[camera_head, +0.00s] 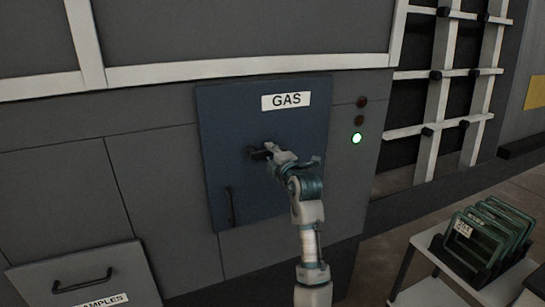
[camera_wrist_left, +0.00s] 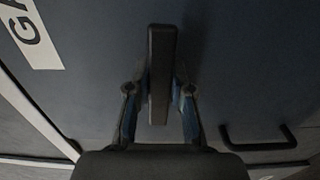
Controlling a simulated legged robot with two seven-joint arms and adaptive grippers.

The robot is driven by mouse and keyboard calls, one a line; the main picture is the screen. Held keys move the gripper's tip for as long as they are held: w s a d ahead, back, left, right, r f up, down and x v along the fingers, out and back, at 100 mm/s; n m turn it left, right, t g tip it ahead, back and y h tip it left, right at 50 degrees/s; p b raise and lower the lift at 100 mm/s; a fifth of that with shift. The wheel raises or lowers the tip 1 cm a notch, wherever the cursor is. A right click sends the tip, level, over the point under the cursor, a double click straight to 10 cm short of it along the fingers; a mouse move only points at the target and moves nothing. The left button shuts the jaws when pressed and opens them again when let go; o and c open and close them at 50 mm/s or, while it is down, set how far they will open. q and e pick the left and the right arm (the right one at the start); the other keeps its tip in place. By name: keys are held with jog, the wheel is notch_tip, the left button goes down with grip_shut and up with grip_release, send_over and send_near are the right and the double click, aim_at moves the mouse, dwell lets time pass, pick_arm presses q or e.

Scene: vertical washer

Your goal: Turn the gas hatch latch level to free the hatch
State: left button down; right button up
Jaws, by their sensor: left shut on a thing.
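The gas hatch (camera_head: 228,128) is a dark blue panel with a white GAS label (camera_head: 286,101). Its latch (camera_head: 256,154) is a small black bar near the panel's middle, lying roughly level in the head view. My left gripper (camera_head: 270,153) is at the latch and hides part of it. In the left wrist view, the latch (camera_wrist_left: 161,65) stands as a dark bar between the two fingers of my left gripper (camera_wrist_left: 160,98), which is shut on it. The panel (camera_wrist_left: 95,75) fills the background there. My right gripper is not in view.
A black handle (camera_head: 230,207) is at the hatch's lower left. A green light (camera_head: 357,138) glows to the right of the hatch. A samples drawer (camera_head: 85,275) is at the lower left. A white table (camera_head: 432,290) with a rack of green frames (camera_head: 490,235) stands at the lower right.

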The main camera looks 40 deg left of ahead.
pick_arm(q)
jog(key=shift+d+f, duration=0.1)
dwell(0.5)
jog(key=c, duration=1)
grip_release()
jog(key=shift+w, duration=0.1)
jog(key=shift+d, duration=0.2)
jog(key=v, duration=1.1)
jog(key=shift+d, duration=0.25)
jog(key=shift+a+f, duration=0.15)
